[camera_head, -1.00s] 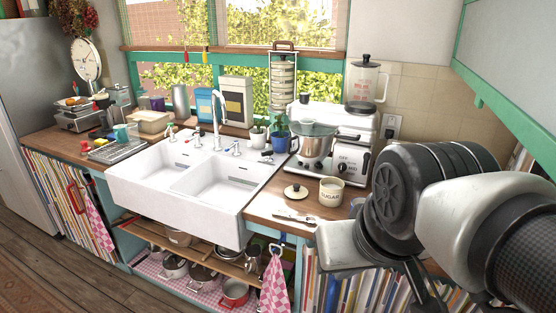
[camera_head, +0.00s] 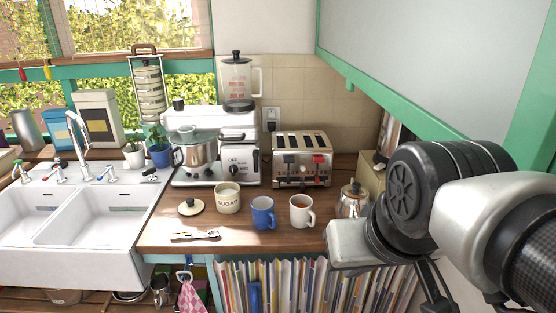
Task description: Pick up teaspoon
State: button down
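A small metal utensil that looks like the teaspoon (camera_head: 195,236) lies flat on the wooden counter (camera_head: 160,222), near its front edge and just right of the sink. It is small here, and its exact shape is hard to make out. My arm fills the right side of the view, well to the right of the utensil. Dark thin parts at the bottom right may belong to my gripper, but its fingertips are not clearly shown. I cannot tell whether it is open or shut.
Behind the utensil are a round lid (camera_head: 191,207), a sugar jar (camera_head: 228,198), a blue mug (camera_head: 263,213) and a white mug (camera_head: 301,211). A toaster (camera_head: 301,160) and mixer (camera_head: 213,146) stand behind. The sink (camera_head: 95,225) is left.

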aim_at(214, 234)
jog(key=u, duration=0.95)
jog(key=i+j+z, duration=0.6)
jog(key=j, duration=0.4)
jog(key=i+j+z, duration=0.4)
jog(key=j, duration=0.45)
jog(key=i, duration=0.05)
